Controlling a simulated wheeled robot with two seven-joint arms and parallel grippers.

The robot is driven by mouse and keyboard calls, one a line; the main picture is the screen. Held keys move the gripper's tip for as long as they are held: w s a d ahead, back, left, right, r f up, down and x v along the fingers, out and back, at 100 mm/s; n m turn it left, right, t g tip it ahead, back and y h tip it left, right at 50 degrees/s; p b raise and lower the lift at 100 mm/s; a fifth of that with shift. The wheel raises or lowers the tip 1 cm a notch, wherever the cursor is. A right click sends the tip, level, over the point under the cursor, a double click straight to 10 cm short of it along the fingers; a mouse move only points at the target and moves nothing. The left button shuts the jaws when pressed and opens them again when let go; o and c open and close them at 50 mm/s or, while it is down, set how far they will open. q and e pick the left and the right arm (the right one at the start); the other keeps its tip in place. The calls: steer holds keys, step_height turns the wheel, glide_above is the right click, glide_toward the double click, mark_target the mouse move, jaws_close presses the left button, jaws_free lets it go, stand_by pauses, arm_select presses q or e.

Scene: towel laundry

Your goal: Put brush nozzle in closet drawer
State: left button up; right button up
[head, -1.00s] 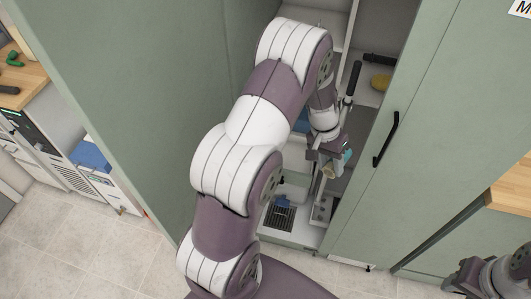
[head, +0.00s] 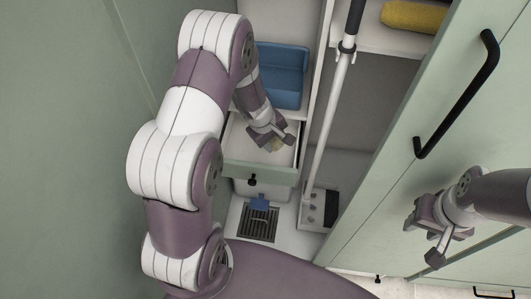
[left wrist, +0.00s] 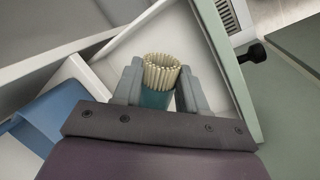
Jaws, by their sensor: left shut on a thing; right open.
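The brush nozzle (left wrist: 160,72), with pale bristles and a teal body, is clamped between the fingers of my left gripper (left wrist: 160,88) in the left wrist view, bristles facing outward. In the head view its pale tip (head: 276,146) shows under my left gripper (head: 268,138). The closet drawer (head: 258,171) is pulled open, with a white inside and a pale green front with a black knob. My left gripper is over or inside it; the height above its floor is unclear. My right gripper (head: 436,232) is open and empty, in front of the closet door at right.
A blue bin (head: 283,82) sits on the shelf behind the drawer. A white pole (head: 334,110) stands right of the drawer. A yellow object (head: 414,17) lies on the upper right shelf. A door with a black handle (head: 481,92) is at right. A dark grate (head: 259,222) lies below the drawer.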

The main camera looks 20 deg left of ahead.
arm_select(q)
step_height(320, 180, down, 8)
steer(key=b, duration=0.3)
steer(key=shift+s+r, duration=0.1)
steer(key=shift+r, duration=0.1)
steer(key=shift+f+b, duration=0.2)
steer(key=shift+b, duration=0.1)
steer(key=o, duration=0.8)
steer(key=shift+d, duration=0.1)
